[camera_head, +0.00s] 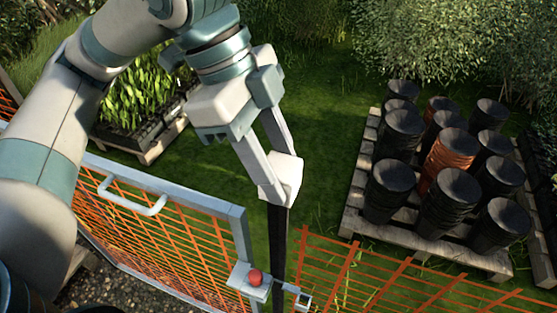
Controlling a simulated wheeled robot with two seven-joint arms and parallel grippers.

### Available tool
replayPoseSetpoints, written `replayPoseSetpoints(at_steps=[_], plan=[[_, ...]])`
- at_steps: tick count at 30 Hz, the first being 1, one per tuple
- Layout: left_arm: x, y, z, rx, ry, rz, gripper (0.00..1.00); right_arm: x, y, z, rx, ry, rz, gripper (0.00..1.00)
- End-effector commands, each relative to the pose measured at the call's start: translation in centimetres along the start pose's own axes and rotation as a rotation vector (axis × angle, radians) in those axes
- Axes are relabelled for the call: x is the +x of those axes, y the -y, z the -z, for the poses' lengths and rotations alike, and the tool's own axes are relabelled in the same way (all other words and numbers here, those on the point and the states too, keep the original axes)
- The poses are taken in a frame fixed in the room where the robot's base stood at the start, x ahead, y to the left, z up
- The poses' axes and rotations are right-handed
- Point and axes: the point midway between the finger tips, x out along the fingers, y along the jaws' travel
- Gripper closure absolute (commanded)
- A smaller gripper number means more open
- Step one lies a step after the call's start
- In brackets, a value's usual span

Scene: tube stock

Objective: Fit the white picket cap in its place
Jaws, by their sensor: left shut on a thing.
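The white picket cap (287,181) is a small white block in the middle of the view. My left gripper (273,183) comes down from the upper left and is shut on it. A dark upright picket post (278,237) stands directly below the cap. The cap's lower edge meets the post's top in the picture; I cannot tell whether it is seated on it or just above or in front of it. The post's top end is hidden by the cap. My right gripper is not in view.
A grey-framed gate (240,232) with orange mesh stands left of the post, with a latch and red knob (255,277). Orange mesh fence (345,271) runs right. Behind are a pallet (349,219) of stacked pots and a plant tray (118,141). Grass between is clear.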

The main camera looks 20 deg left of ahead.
Motion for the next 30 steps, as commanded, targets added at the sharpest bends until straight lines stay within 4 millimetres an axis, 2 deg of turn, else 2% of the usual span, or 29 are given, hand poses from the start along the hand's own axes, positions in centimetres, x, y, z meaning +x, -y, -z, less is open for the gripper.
replayPoseSetpoints(at_steps=[18,28,29,30], plan=[[1.8,0.0,-0.8,-0.001,0.000,0.000,0.84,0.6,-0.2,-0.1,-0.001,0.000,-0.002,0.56],[1.9,0.0,-0.8,0.000,0.000,0.000,0.84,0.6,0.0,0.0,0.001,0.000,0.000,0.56],[1.9,0.0,-0.8,0.000,0.000,0.000,0.61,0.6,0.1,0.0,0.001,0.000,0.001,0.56],[1.9,0.0,-0.8,0.000,0.000,0.000,0.51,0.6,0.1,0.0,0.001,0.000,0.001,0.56]])
